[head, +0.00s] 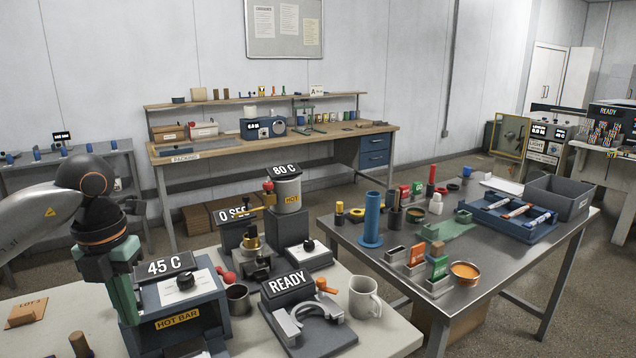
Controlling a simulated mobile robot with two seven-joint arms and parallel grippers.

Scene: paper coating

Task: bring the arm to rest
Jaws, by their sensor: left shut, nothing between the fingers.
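My left arm (40,212) comes in from the left edge, bent down at a dark wrist with an orange ring. My left gripper (128,312) points down, shut and empty, close in front of the left side of the hot bar unit (180,318). I cannot tell whether it touches the unit. The gripper hides part of the unit's left side. My right gripper is not in view.
The near table carries a READY fixture (287,284), a white mug (364,297), a dark cup (238,298) and an 80 C pot (287,190). A metal table (500,268) at right holds a blue tube (372,220), a copper bowl (465,273) and a grey bin (558,197).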

